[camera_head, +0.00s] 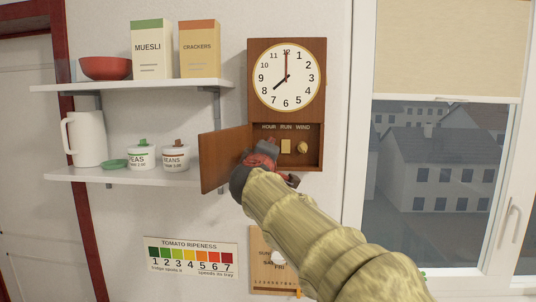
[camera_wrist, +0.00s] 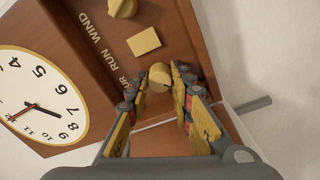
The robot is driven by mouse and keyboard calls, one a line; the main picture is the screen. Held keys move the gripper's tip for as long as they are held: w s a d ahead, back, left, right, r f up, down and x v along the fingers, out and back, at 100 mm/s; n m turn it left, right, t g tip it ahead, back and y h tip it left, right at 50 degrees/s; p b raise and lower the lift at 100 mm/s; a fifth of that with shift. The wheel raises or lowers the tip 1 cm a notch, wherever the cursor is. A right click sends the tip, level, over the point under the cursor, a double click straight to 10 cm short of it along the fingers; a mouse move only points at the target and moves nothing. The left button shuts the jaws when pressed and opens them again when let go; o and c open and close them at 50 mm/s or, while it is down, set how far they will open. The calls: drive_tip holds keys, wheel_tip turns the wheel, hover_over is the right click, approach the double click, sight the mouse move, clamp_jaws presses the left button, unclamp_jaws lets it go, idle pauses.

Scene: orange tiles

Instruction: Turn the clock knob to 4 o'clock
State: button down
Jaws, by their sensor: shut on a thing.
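The wooden wall clock (camera_head: 316,108) has a white dial (camera_head: 287,75). Its short black hand points near 8 and its red hand points at 12. Below the dial, an open compartment carries the labels HOUR, RUN and WIND. My gripper (camera_wrist: 160,76) is shut on the yellow hour knob (camera_wrist: 160,84), one finger on each side. In the head view, my gripper (camera_head: 262,152) and arm hide this knob. The yellow run piece (camera_head: 286,146) and the round wind knob (camera_head: 303,147) show to the right of the gripper.
The clock's small wooden door (camera_head: 217,160) stands open to the left, close to my gripper. Two white shelves (camera_head: 150,86) left of the clock hold boxes, a red bowl, a jug and jars. A window (camera_head: 435,150) is at the right.

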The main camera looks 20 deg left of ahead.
drive_tip(key=n+p, duration=0.2)
drive_tip(key=n, duration=0.5)
drive_tip(key=n+p, duration=0.3)
drive_tip(key=n, duration=0.4)
drive_tip(key=n+p, duration=0.2)
drive_tip(key=n, duration=0.5)
drive_tip(key=shift+f+n+g+y, duration=0.25)
drive_tip(key=shift+n+g+y, duration=0.05)
drive_tip(key=shift+n+y, duration=0.1)
drive_tip(key=shift+f, duration=0.15)
drive_tip(key=c, duration=2)
unclamp_jaws()
drive_tip(key=shift+o, duration=0.9)
drive_tip(key=shift+r, duration=0.2)
drive_tip(key=shift+s+d+r, duration=0.1)
